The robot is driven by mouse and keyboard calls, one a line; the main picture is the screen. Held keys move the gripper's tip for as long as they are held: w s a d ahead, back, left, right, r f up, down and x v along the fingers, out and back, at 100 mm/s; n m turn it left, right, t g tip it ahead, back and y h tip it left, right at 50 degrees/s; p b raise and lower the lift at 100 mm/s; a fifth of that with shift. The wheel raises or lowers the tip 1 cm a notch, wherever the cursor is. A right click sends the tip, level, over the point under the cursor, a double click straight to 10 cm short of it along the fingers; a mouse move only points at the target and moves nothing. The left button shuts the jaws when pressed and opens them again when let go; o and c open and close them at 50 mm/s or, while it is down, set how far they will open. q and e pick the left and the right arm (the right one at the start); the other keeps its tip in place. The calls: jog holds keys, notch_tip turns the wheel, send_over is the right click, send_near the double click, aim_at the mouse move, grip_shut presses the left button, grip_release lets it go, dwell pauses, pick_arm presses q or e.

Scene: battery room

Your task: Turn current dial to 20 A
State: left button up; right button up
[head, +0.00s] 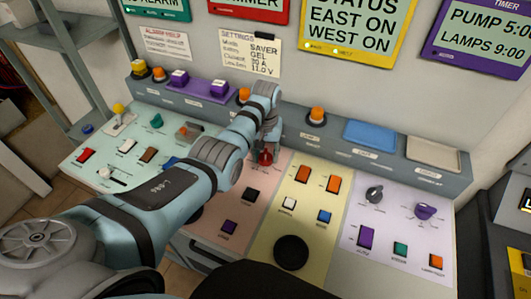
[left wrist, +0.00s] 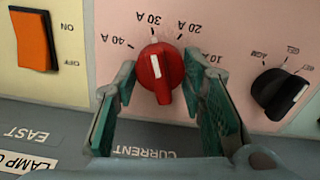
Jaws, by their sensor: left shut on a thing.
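The red current dial (left wrist: 158,75) is on the pink panel, its scale upside down in the left wrist view. 40 A, 30 A, 20 A and 10 A run left to right around it. The white line on its knob points up, close to the 30 A mark. My left gripper (left wrist: 160,77) is shut on the dial, a green-padded finger on each side. In the head view, my left gripper (head: 266,147) reaches down over the red dial (head: 265,158), partly hiding it. My right gripper is not in view.
A black selector knob (left wrist: 281,92) and an orange ON/OFF switch (left wrist: 34,41) flank the dial in the wrist view. The yellow panel (head: 268,235) and lilac panel (head: 393,240) lie to the right in the head view. A settings note (head: 250,52) hangs behind the console.

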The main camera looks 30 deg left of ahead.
pick_arm(q)
jog(key=shift+r+m+p, duration=0.1)
jog(key=shift+m+p, duration=0.4)
jog(key=shift+m, duration=0.2)
jog(key=shift+m+p, duration=0.5)
jog(key=shift+m, duration=0.7)
jog(key=shift+d+m+p, duration=0.15)
jog(key=shift+m+p, duration=0.35)
jog(key=shift+m, duration=2)
jog(key=shift+w, duration=0.1)
jog(key=o, duration=1.2)
